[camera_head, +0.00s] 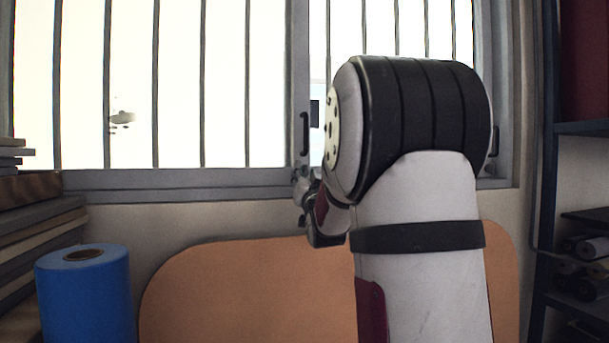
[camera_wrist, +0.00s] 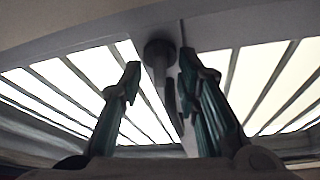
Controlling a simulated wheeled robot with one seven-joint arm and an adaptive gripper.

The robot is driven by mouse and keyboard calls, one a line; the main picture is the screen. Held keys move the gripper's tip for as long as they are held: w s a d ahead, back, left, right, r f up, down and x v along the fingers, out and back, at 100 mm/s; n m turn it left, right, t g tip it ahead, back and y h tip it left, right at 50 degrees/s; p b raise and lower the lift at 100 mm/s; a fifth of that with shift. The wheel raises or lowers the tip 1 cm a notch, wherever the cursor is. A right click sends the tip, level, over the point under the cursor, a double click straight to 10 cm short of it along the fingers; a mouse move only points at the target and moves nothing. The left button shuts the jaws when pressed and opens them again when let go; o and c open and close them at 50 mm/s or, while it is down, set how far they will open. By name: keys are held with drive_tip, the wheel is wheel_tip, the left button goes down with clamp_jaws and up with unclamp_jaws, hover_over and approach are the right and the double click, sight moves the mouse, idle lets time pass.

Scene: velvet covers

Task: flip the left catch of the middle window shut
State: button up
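The barred window (camera_head: 298,60) fills the upper head view, with a grey frame and bright panes. A black upright handle (camera_head: 305,133) sits on the frame's middle post, just above my gripper (camera_head: 303,190). In the wrist view, my gripper (camera_wrist: 158,68) is open, with its two fingers apart and nothing held. A dark round knob (camera_wrist: 158,50) with a thin lever-like piece (camera_wrist: 171,96) shows between the fingers, seen from below. I cannot tell whether the fingers touch it, or whether this is the left catch. My arm hides part of the window's right half.
A blue roll (camera_head: 85,295) stands at the lower left, beside stacked boards (camera_head: 40,235). An orange-brown rounded panel (camera_head: 245,290) leans below the sill. A dark shelf unit (camera_head: 548,200) with rolls stands at the right. Another dark handle (camera_head: 495,145) shows right of my arm.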

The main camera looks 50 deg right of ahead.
clamp_jaws()
drive_tip(key=shift+n+t+y+b, duration=0.2)
drive_tip(key=shift+n+t+y, duration=0.25)
drive_tip(key=shift+n, duration=0.65)
drive_tip(key=shift+n+t+y+b, duration=0.15)
drive_tip(key=shift+n+t+y, duration=0.25)
drive_tip(key=shift+n, duration=0.7)
unclamp_jaws()
